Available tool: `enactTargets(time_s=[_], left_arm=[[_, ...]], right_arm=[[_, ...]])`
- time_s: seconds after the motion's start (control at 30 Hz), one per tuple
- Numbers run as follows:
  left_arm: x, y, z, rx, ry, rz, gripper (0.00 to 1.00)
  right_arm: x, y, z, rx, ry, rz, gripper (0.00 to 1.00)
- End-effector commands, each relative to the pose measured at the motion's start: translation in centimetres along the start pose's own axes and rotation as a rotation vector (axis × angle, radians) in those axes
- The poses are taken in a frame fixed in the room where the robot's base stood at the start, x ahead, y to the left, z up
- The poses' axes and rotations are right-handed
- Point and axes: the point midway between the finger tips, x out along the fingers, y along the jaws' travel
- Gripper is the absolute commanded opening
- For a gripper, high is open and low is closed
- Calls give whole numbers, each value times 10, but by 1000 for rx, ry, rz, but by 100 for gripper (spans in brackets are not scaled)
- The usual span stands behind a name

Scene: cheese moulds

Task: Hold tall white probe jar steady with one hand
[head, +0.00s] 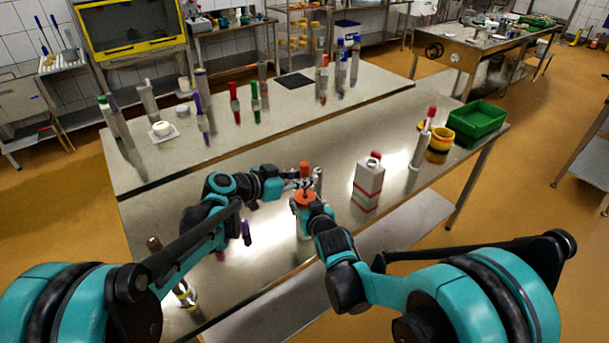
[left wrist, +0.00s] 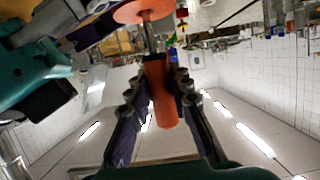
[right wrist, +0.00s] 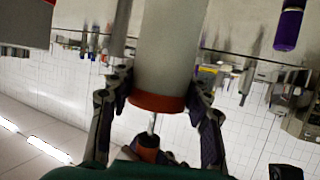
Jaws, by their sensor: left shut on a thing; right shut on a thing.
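The tall white probe jar (right wrist: 168,45) with its orange-red top (head: 306,198) stands on the near table. My right gripper (head: 304,208) is shut around it just below the top; the fingers are on both sides in the right wrist view (right wrist: 157,95). A thin metal shaft runs between the jar's top and an orange handle (head: 304,167). My left gripper (head: 302,180) is shut on that handle (left wrist: 164,105), above the jar. The shaft's lower end is hidden. The arms partly hide the jar in the head view.
To the right stand a white carton (head: 368,183) with a red cap, another white jar with a red top (head: 422,145), a yellow-black container (head: 439,145) and a green crate (head: 478,121). A purple-topped tube (head: 246,232) stands near my left arm. Several tubes stand further back.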

Motion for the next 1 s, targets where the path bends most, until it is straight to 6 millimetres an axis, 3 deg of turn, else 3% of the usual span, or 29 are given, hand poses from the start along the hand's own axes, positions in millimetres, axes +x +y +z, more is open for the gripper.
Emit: enactTargets(time_s=[1.0], left_arm=[[9, 0, 24, 0, 0, 0, 0]], right_arm=[[0, 0, 0, 0, 0, 0, 15]])
